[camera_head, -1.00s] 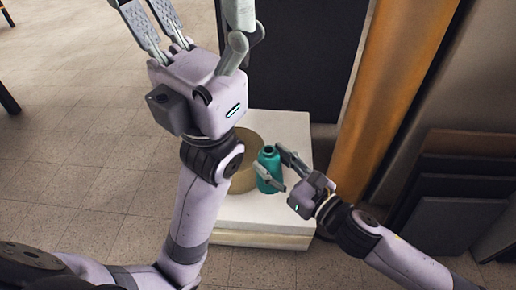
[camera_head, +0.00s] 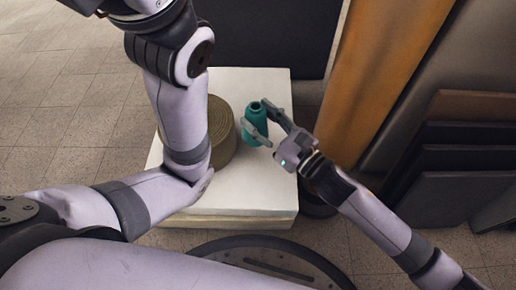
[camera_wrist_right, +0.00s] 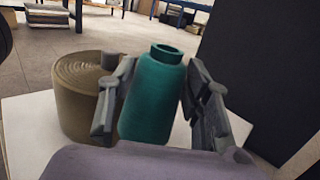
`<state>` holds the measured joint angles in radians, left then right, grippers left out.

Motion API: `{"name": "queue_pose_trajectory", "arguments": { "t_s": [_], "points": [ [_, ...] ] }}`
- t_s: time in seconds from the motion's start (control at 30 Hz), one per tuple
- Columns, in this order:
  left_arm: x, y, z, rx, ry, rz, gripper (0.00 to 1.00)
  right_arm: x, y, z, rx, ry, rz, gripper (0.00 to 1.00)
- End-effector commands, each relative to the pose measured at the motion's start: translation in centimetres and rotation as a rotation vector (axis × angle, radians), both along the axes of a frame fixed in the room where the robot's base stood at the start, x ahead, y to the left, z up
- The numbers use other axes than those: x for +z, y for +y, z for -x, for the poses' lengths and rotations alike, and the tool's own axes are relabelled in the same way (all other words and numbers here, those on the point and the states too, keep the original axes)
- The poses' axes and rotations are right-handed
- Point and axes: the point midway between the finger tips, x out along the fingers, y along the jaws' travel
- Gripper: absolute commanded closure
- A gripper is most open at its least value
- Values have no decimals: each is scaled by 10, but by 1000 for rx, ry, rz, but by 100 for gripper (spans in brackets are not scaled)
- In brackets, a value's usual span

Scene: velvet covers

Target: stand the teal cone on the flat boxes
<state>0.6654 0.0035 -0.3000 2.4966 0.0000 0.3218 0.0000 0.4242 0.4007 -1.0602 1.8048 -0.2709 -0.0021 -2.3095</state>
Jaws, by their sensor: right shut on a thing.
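The teal cone (camera_head: 256,122) is a bottle-shaped spool with a narrow open neck. My right gripper (camera_head: 262,124) is shut on it, with one finger on each side. In the right wrist view the teal cone (camera_wrist_right: 155,95) stands between the fingers, leaning slightly, with its lower end hidden. The cone is over the white top of the flat boxes (camera_head: 262,190). I cannot tell whether its base touches them. My left arm crosses the left part of the head view, and its gripper's fingers are beyond the top edge.
A brown coiled roll (camera_head: 222,135) stands on the boxes left of the cone, partly behind my left arm; it also shows in the wrist view (camera_wrist_right: 80,100). An orange-brown board (camera_head: 385,75) and dark panels (camera_head: 465,160) are on the right. The boxes' front right top is clear.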

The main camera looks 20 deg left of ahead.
Motion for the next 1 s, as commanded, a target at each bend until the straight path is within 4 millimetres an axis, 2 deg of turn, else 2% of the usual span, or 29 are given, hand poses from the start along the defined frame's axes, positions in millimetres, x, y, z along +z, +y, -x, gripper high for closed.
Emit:
{"name": "queue_pose_trajectory", "arguments": {
  "t_s": [0.03, 0.2, 0.47, 0.7, 0.93, 0.97, 1.0],
  "points": [
    [-14, 0, 5, 1, -15, -1, 25, -23, 0, 0, 0, 3, -2, 89],
    [-32, 0, 7, 1, -18, -2, 25, -54, 0, 0, 0, 1, -2, 89],
    [-43, 0, 7, 1, -18, -2, 25, -71, 0, 0, 0, 0, -1, 89],
    [-69, -1, 7, 1, -18, -2, 25, -107, 0, 0, 0, 0, -1, 89],
    [-67, -1, 7, 1, -18, -3, 25, -106, 0, 0, -1, 1, 0, 89],
    [-67, -1, 7, 1, -19, -3, 25, -107, 0, 0, -1, 2, 1, 54],
    [-67, -1, 7, 1, -19, -3, 25, -107, 0, 0, -1, 2, 1, 51]
  ]
}}
